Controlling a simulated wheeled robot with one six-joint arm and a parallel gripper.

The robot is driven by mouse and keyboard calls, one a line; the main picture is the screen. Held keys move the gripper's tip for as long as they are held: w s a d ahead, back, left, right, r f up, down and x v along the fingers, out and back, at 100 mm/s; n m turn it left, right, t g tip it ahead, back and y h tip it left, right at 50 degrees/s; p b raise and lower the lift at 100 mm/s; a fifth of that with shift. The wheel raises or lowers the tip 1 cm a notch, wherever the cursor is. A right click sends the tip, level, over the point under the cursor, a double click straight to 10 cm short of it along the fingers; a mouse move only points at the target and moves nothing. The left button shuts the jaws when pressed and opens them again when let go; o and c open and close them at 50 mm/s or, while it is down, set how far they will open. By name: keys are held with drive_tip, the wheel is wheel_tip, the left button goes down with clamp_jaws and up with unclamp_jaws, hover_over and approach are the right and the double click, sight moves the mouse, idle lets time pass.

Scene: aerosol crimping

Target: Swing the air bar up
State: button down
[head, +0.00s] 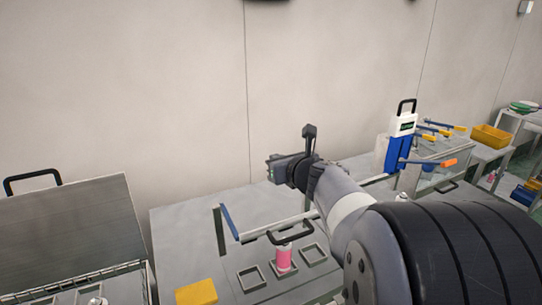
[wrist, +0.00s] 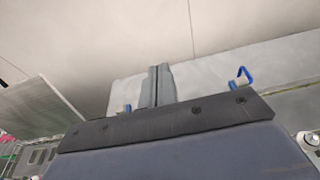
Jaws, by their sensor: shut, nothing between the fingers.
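In the head view, what looks like the air bar is a pale bar (head: 262,229) with a blue arm (head: 230,221) at its left end, lying low across the grey bench. My arm hides its right part. My gripper (head: 286,168) is above and behind the bar in the picture, apart from it as far as I can see. In the wrist view its fingers (wrist: 158,84) are together and empty. A blue bracket-like piece (wrist: 243,77) shows right of the fingers and a smaller one (wrist: 127,108) left of them; I cannot tell whether these belong to the air bar.
A pink can (head: 283,259) stands among square frames on the bench (head: 175,245), under a black handle (head: 291,232). A yellow block (head: 196,292) is at front left. A blue-and-white device (head: 400,140) stands at right. The plain wall (head: 130,80) is behind.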

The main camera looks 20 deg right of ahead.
drive_tip(key=s, duration=0.5)
drive_tip(key=shift+s+d+f, duration=0.1)
drive_tip(key=shift+s, duration=0.25)
